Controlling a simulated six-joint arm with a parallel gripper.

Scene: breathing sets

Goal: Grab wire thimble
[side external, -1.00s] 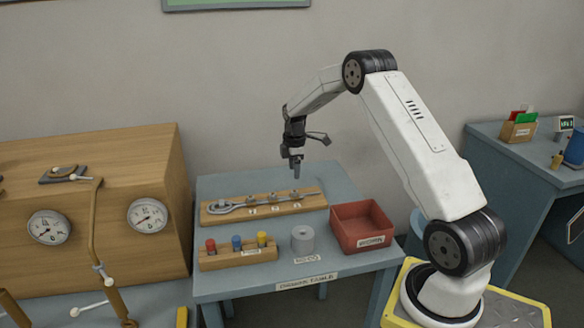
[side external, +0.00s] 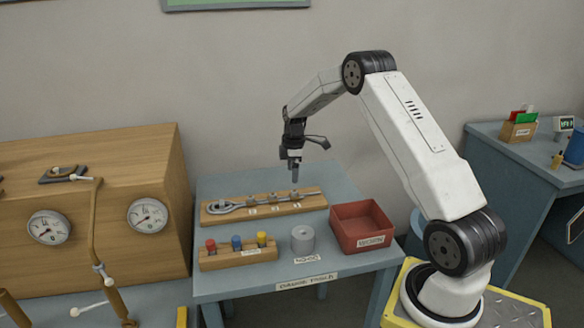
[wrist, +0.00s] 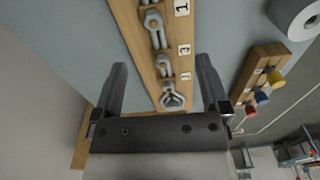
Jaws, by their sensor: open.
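A long wooden board (side external: 312,203) on the blue-grey table carries a row of grey metal fittings with number labels. In the wrist view, a small teardrop-shaped metal loop (wrist: 172,97) lies at the board's near end; it looks like the wire thimble, though I cannot be certain. More looped fittings, one (wrist: 163,66) just beyond it, run up the board. My gripper (side external: 294,178) hangs over the right part of the board, pointing down. In the wrist view my gripper (wrist: 162,72) is open, its fingers apart on either side of the board, with nothing held.
A rack (side external: 225,261) with red, blue and yellow pegs stands in front of the board. A grey roll (side external: 303,239) and an open red bin (side external: 362,226) are to its right. A wooden cabinet (side external: 100,200) with gauges stands left.

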